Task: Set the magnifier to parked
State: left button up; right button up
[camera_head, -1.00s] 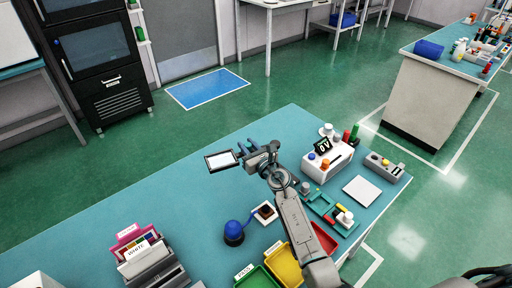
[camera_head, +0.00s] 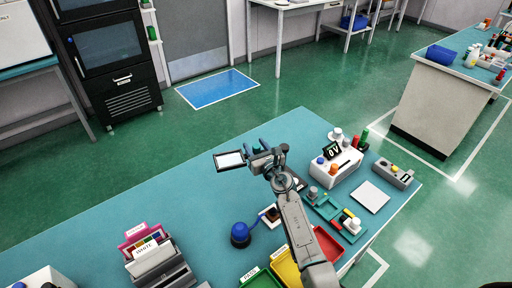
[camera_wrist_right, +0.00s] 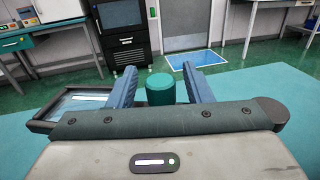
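A flat rectangular pane in a dark frame, which looks like the magnifier (camera_head: 230,160), is just left of my right gripper in the head view. Part of the dark frame (camera_wrist_right: 75,103) also shows at the left in the right wrist view, partly hidden by the gripper body. My right gripper (camera_head: 262,146) is above the table's far part, its blue fingers apart. In the right wrist view, a dark green cylinder (camera_wrist_right: 160,88) stands between the fingertips with a visible gap on each side. How it joins the frame is hidden. My left gripper is not in view.
The teal table (camera_head: 190,205) carries a blue domed device (camera_head: 240,234), a white device with a display (camera_head: 335,168), a white sheet (camera_head: 370,196), a yellow bin (camera_head: 285,268), a red bin (camera_head: 328,243) and a file holder (camera_head: 155,262). The table's left middle is clear.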

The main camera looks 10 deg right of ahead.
jog(key=shift+s, duration=0.1)
jog(key=v, duration=1)
jog(key=shift+s+p, duration=0.3)
jog(key=shift+p, duration=0.05)
jog(key=shift+d+f, duration=0.1)
